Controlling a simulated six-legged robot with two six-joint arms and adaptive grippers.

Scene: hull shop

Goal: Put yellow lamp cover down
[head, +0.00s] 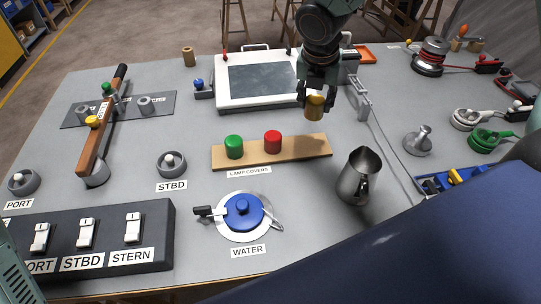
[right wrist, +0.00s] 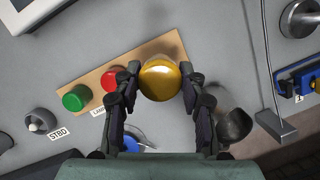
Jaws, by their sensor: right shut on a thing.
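The yellow lamp cover (head: 314,107) is held in my right gripper (head: 316,95), above the right end of the wooden lamp cover board (head: 300,148). In the right wrist view the yellow lamp cover (right wrist: 160,78) sits between both fingers, and the board (right wrist: 92,78) lies below it. A green lamp cover (head: 234,147) and a red lamp cover (head: 272,141) stand on the board, left of the held one.
A metal jug (head: 357,178) stands right of the board. A framed grey panel (head: 263,80) lies behind. A switch box (head: 95,240) is at front left.

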